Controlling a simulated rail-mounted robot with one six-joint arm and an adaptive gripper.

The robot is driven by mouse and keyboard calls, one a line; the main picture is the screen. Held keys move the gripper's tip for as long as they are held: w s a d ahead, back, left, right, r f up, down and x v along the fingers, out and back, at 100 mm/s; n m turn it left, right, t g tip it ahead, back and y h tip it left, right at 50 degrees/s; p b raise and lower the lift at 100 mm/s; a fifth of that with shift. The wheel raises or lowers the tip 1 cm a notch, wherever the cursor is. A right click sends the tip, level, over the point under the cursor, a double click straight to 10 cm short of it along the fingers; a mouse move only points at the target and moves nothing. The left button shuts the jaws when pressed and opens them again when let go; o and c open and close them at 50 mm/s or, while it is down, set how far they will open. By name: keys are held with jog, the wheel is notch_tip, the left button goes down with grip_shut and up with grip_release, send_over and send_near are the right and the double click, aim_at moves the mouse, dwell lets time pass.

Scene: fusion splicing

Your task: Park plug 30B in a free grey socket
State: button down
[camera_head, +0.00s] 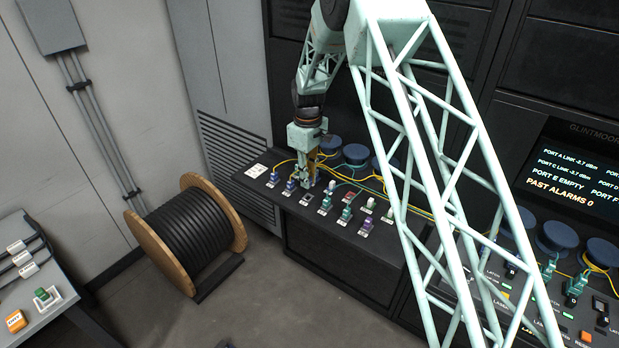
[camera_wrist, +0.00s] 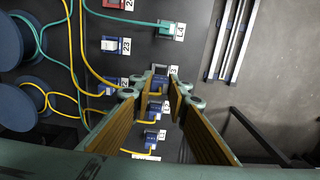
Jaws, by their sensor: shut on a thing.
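My gripper (camera_head: 306,183) is low over the sloped socket panel (camera_head: 262,190), toward its left end. A label ending in 3 lies just beyond the fingertips. A dark, empty-looking socket (camera_head: 307,198) shows just in front of my gripper in the head view. Whether the held plug touches a socket cannot be told.
Blue plugs (camera_head: 273,179) and teal plugs (camera_head: 346,214) stand close around my gripper. Yellow cables (camera_wrist: 83,45) and a teal cable run across the panel. Blue spools (camera_head: 355,153) stand behind. A big cable drum (camera_head: 190,235) is on the floor at left.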

jog(key=shift+f+b, duration=1.2)
jog(key=shift+f, duration=1.15)
jog(key=shift+f+b, duration=0.6)
jog(key=shift+b, duration=0.1)
dwell(1.5)
jog(key=c, duration=2.4)
grip_release()
jog(key=shift+r, duration=0.15)
jog(key=shift+r, duration=5.9)
